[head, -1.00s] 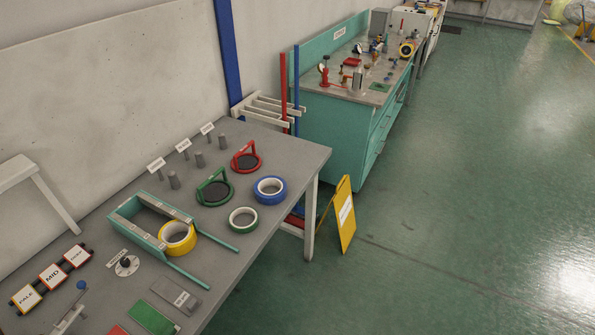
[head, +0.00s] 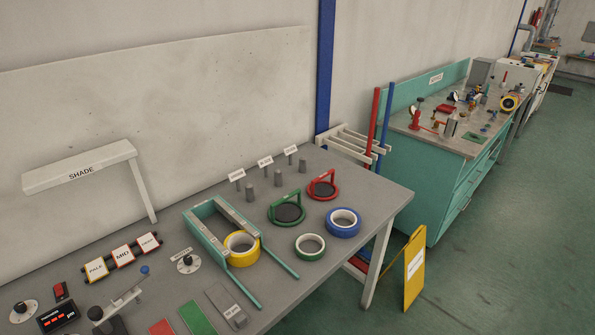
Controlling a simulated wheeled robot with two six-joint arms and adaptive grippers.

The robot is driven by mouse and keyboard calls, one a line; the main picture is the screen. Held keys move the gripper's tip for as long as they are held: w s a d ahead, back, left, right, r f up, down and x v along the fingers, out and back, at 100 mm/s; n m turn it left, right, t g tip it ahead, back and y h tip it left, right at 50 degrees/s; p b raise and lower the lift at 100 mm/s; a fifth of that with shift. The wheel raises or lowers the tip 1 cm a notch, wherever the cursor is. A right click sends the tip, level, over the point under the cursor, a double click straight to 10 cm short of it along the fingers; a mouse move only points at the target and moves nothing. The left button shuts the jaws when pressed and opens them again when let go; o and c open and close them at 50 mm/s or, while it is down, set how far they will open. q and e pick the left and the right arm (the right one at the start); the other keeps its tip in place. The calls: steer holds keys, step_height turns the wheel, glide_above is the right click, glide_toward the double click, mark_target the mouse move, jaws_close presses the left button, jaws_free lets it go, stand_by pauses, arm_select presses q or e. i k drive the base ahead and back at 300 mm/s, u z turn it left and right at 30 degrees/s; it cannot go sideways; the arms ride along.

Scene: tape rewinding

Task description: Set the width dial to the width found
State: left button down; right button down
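A round dial with a black knob (head: 187,262) sits on the grey table (head: 375,208), with a small label plate behind it whose text is too small to read surely. A second black-knobbed dial (head: 22,309) is at the lower left beside a dark box with a red display (head: 57,318). A teal two-railed frame (head: 205,238) holds a yellow tape roll (head: 242,249) between its rails. A green-edged roll (head: 309,247) and a blue roll (head: 343,222) lie to its right. Neither of my grippers is in view.
A white SHADE stand (head: 85,168) is at the back left. PALE, MID and a third tile (head: 123,257) stand in a row. Several grey pegs (head: 278,178) carry labels. Green (head: 286,209) and red (head: 322,186) ring-handled items lie nearby. A yellow floor sign (head: 414,268) stands right of the table.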

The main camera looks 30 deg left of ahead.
mark_target(188, 259)
steer(key=u, duration=3)
steer(key=k, duration=1.05)
steer(key=z, duration=1.1)
steer(key=i, duration=0.5)
steer(key=z, duration=0.05)
